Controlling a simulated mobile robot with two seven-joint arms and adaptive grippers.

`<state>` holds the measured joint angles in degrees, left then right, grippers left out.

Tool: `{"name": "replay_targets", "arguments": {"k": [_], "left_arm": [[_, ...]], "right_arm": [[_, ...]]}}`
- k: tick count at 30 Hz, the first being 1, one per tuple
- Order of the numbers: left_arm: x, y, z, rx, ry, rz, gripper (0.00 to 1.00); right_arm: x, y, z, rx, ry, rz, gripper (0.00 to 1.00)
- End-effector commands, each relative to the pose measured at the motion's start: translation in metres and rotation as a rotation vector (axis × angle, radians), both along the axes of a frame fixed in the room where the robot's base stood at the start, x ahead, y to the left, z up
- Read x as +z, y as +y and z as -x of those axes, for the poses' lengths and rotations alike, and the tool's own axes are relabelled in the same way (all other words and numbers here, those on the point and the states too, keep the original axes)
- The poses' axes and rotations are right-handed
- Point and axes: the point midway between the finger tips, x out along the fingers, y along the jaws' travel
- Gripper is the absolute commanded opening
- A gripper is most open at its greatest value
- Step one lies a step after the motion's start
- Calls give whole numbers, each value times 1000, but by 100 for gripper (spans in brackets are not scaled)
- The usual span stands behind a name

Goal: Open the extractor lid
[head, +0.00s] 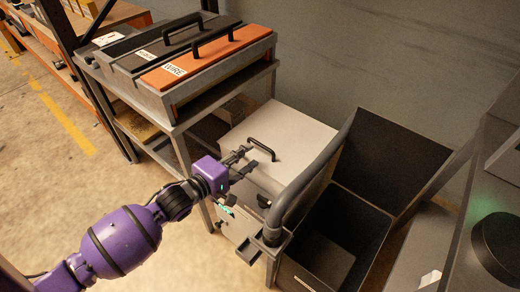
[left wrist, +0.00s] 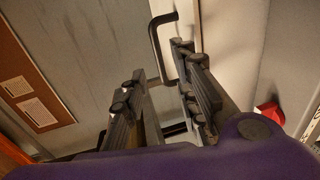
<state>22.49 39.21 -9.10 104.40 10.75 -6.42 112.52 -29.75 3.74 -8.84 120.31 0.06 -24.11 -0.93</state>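The extractor is a pale box with a flat white lid (head: 290,132), which lies shut in the head view. A black bar handle (head: 263,146) stands on the lid. My left gripper (head: 250,157) is at the lid's near left side, just beside the handle. Its two fingers are apart with nothing held between them. In the left wrist view the handle (left wrist: 156,42) lies just beyond the gap between the fingertips (left wrist: 160,66). I cannot tell whether a finger touches it. My right gripper is not in view.
A grey hose (head: 305,180) curves along the extractor's right side. An open black bin (head: 345,225) stands right of it. A rack at the back left holds cases, one with an orange lid (head: 200,60). Open floor (head: 60,190) lies to the left.

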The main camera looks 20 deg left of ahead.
Motion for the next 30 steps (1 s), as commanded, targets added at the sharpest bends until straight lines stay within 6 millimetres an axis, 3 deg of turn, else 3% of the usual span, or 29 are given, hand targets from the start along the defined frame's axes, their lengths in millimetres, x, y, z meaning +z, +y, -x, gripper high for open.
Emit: {"name": "replay_targets", "arguments": {"k": [15,26,30], "left_arm": [[-13,-23,-65,0,1,2,28],[-14,-26,-70,1,1,3,28],[-14,-26,-70,1,1,3,10]], "right_arm": [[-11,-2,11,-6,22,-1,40],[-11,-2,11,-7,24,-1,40],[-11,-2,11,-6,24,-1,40]]}}
